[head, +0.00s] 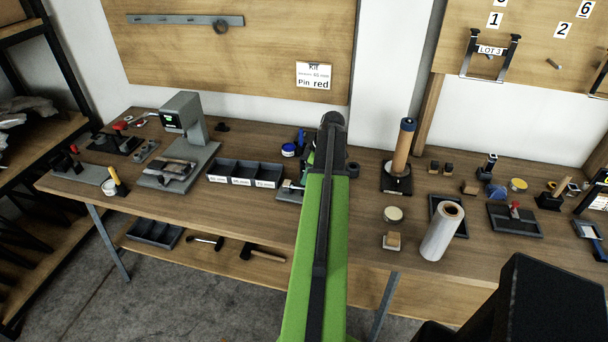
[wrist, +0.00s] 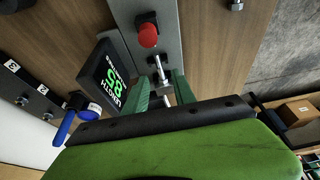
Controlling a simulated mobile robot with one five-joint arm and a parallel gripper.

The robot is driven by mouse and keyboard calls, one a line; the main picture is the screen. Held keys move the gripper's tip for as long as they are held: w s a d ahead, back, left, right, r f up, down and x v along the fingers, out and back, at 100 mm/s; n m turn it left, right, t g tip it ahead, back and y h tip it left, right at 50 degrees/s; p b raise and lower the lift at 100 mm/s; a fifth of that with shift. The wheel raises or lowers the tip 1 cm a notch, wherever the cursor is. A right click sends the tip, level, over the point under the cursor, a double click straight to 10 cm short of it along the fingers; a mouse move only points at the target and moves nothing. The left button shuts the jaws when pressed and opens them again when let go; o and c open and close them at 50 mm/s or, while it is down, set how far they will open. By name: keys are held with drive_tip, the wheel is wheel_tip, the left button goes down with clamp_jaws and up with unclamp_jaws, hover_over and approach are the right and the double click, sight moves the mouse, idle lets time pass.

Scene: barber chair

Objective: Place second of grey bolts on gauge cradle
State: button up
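The gauge, with a dark display (wrist: 112,82) reading a green 85, is in the wrist view. Beside the display is its grey metal bed (wrist: 146,48) with a red knob (wrist: 147,35). A slim grey bolt (wrist: 159,66) lies along the bed below the knob, toward my gripper. My gripper (wrist: 162,88) has its two green fingers apart on either side of the bolt's near end. I see a gap between fingers and bolt, though contact deeper in is hidden. In the head view my arm hides the gripper and most of the gauge (head: 289,190).
A blue-handled item (wrist: 65,128) stands near the display. A labelled bin row (head: 245,174) is left of my arm. A grey device with a green display (head: 181,112) stands farther left. Right of my arm are a brown cylinder on a stand (head: 403,145) and a pale roll (head: 442,232).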

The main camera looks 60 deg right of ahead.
drive_tip(key=p+v, duration=0.5)
drive_tip(key=v, duration=0.2)
drive_tip(key=w+a+m+g, duration=0.1)
drive_tip(key=w+a, duration=0.8)
drive_tip(key=a, duration=0.4)
drive_tip(key=w+a+g, duration=0.1)
drive_tip(key=w+a, duration=0.8)
drive_tip(key=a, duration=0.4)
drive_tip(key=w+a+f+m+g+h, duration=0.1)
drive_tip(key=a+m, duration=0.1)
drive_tip(key=a, duration=3.1)
drive_tip(key=shift+w+a+f+m+g, duration=0.15)
drive_tip(key=shift+w+a+m+g, duration=0.05)
drive_tip(key=shift+a+m+g, duration=0.1)
